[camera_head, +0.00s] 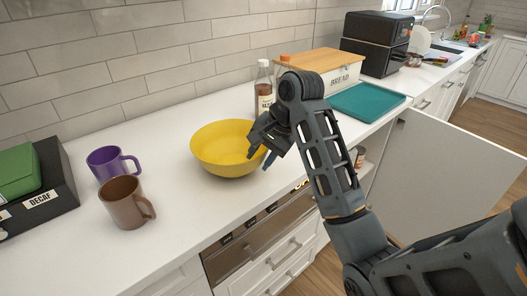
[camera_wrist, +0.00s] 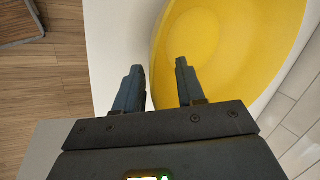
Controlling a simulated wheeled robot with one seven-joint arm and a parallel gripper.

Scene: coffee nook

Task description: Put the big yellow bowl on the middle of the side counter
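The big yellow bowl (camera_head: 222,155) stands upright and looks empty on the white counter (camera_head: 185,226), near its front edge. In the wrist view the bowl (camera_wrist: 235,40) fills the upper right. My gripper (camera_head: 262,158) is at the bowl's right front rim, pointing down. In the wrist view my gripper (camera_wrist: 158,80) has its fingers apart, one over the bowl's inside and one outside over the counter. The rim lies between them, with no clear contact. The far fingertip is partly hidden in the head view.
A purple mug (camera_head: 107,163) and a brown mug (camera_head: 122,203) stand left of the bowl. A brown bottle (camera_head: 263,88), bread box (camera_head: 325,70) and teal board (camera_head: 366,101) are behind my arm. A cabinet door (camera_head: 440,165) hangs open at right. Counter between mugs and bowl is clear.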

